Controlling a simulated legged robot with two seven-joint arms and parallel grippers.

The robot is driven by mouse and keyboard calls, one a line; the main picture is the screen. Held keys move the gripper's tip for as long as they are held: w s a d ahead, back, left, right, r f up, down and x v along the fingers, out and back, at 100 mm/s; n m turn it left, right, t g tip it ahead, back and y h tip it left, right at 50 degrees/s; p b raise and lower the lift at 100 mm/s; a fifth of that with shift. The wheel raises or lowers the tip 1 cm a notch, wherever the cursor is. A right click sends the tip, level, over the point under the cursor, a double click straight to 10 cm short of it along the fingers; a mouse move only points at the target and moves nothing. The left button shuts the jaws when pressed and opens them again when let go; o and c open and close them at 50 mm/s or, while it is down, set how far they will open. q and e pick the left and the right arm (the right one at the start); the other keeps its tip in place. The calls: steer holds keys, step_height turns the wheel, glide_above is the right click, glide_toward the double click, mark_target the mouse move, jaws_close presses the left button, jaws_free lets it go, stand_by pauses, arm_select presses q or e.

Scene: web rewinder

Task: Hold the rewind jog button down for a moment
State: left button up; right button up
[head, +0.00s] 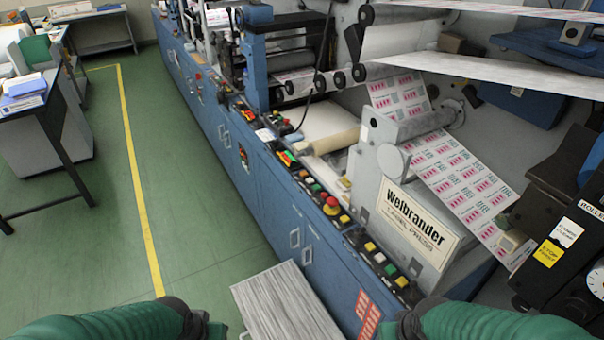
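A long control strip with several coloured push buttons runs along the front ledge of the blue label press (290,215). At its near end are a yellow button (370,247), a green button (390,269) and another yellow button (401,282). Farther along, a red mushroom button (331,203) stands on a yellow base. The button labels are too small to read, so I cannot tell which one is the rewind jog button. My green arms enter at the bottom left and bottom right. Both grippers are out of view, and nothing of mine touches the buttons.
A pale striped board or box top (287,305) lies low in front of the press. A printed label web (465,185) runs over rollers beside the white Weibrander panel (417,225). A desk (40,110) stands at left. Green floor with a yellow line (138,190) is clear.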

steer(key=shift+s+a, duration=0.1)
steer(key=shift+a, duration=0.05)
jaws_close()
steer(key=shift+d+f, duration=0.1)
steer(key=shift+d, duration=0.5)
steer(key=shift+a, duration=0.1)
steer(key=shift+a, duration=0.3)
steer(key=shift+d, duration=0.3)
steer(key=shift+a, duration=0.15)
